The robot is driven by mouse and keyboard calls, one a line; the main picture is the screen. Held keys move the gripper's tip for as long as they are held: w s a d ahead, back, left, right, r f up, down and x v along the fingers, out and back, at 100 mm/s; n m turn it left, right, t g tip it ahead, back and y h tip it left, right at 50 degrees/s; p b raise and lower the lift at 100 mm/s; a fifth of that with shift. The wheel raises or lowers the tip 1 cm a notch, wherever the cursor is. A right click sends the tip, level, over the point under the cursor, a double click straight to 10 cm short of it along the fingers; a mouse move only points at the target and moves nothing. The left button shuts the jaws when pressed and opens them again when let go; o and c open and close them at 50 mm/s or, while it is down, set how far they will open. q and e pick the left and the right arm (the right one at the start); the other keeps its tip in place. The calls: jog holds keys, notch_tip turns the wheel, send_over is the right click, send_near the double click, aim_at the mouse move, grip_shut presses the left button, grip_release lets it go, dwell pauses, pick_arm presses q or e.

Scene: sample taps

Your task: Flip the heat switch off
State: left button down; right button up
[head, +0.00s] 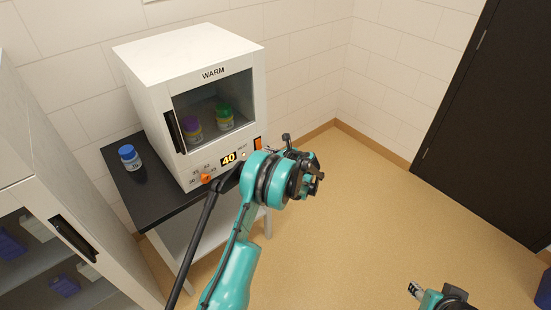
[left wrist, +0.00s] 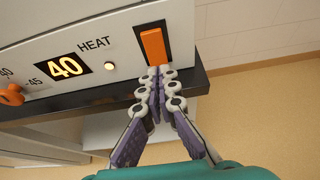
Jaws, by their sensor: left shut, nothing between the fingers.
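The heat switch (left wrist: 153,48) is an orange rocker in a dark frame on the front panel of the white WARM cabinet (head: 190,45). The word HEAT and a lit lamp (left wrist: 110,66) are to its left. In the head view the switch (head: 257,143) shows just above my left arm. My left gripper (left wrist: 160,72) is shut and empty, its fingertips at the lower end of the switch; I cannot tell whether they touch it. In the head view my left gripper (head: 312,185) is partly hidden by its own wrist. My right gripper (head: 415,290) is at the bottom right, its fingers unclear.
An orange dial (head: 206,178) and a display reading 40 (head: 228,159) are left of the switch. A blue-capped bottle (head: 129,157) stands on the dark tabletop (head: 150,200). Purple and green-capped bottles are behind the cabinet's glass. A white cabinet (head: 30,150) is at left.

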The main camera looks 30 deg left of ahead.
aim_at(259, 145)
pick_arm(q)
jog(key=shift+w+a+f, duration=0.1)
jog(key=shift+w+a, duration=0.1)
jog(key=shift+a, duration=0.3)
jog(key=shift+w+a+f, duration=0.1)
jog(key=shift+w+a, duration=0.1)
jog(key=shift+a, duration=0.3)
jog(key=shift+w+a+f+b, duration=0.15)
jog(key=shift+a+f+b, duration=0.15)
jog(key=shift+b, duration=0.3)
jog(key=shift+r, duration=0.3)
jog(key=shift+a+r+p, duration=0.1)
jog(key=shift+r+p, duration=0.35)
jog(key=shift+r, duration=0.25)
